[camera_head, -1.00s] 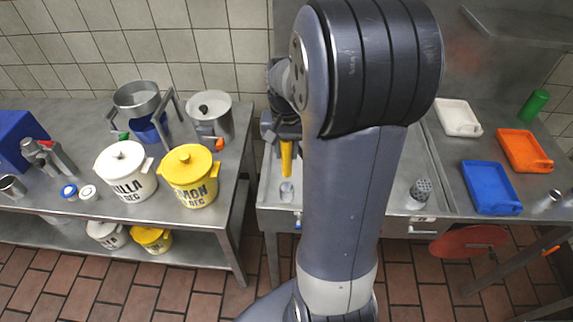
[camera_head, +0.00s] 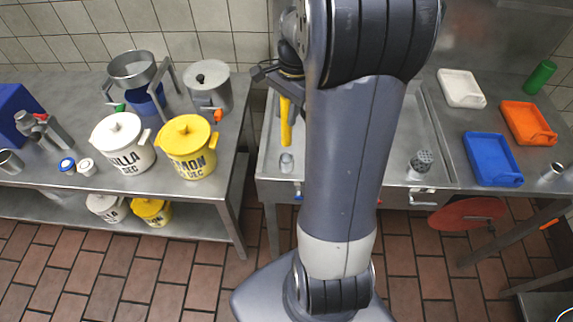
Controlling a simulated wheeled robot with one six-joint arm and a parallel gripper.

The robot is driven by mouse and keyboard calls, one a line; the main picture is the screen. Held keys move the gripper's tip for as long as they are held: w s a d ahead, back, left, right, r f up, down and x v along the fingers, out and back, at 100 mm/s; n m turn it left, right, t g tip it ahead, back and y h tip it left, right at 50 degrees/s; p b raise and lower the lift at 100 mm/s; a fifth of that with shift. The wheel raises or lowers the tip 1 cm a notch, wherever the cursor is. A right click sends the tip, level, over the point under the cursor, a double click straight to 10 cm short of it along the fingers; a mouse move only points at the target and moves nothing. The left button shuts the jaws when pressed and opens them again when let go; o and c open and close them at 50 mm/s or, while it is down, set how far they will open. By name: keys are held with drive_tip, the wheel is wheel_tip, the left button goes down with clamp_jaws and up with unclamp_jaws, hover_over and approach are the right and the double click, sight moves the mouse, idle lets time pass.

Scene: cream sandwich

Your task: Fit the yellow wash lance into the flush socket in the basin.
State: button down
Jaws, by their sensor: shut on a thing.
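The yellow wash lance (camera_head: 285,122) hangs upright from my gripper (camera_head: 284,94), over the left part of the steel basin (camera_head: 266,160). My gripper is shut on the lance's upper part; its fingers are small and partly hidden by my arm. A small light cup-like fitting (camera_head: 286,162) stands in the basin just below the lance; it may be the flush socket. The lance's lower end is close above it in the picture, and I cannot tell whether they touch. My arm hides the middle of the basin.
Left of the basin, a steel table holds a white tub (camera_head: 122,150), a yellow tub (camera_head: 187,150) and steel pots. A perforated steel cylinder (camera_head: 420,164) stands at the basin's right. White, orange and blue (camera_head: 490,160) trays lie on the right counter.

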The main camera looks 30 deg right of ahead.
sight(287, 140)
drive_tip(key=shift+f, duration=0.45)
drive_tip(key=shift+m, duration=0.3)
wheel_tip(287, 140, down, 10)
drive_tip(key=shift+r+p, duration=0.15)
drive_tip(key=shift+p, duration=0.15)
drive_tip(key=shift+f, duration=0.2)
drive_tip(key=c, duration=1.2)
unclamp_jaws()
drive_tip(key=shift+o, duration=0.2)
drive_tip(key=shift+r, duration=0.1)
wheel_tip(287, 140, up, 12)
drive_tip(key=d, duration=0.2)
drive_tip(key=shift+w+b, duration=0.2)
drive_tip(key=shift+b, duration=0.25)
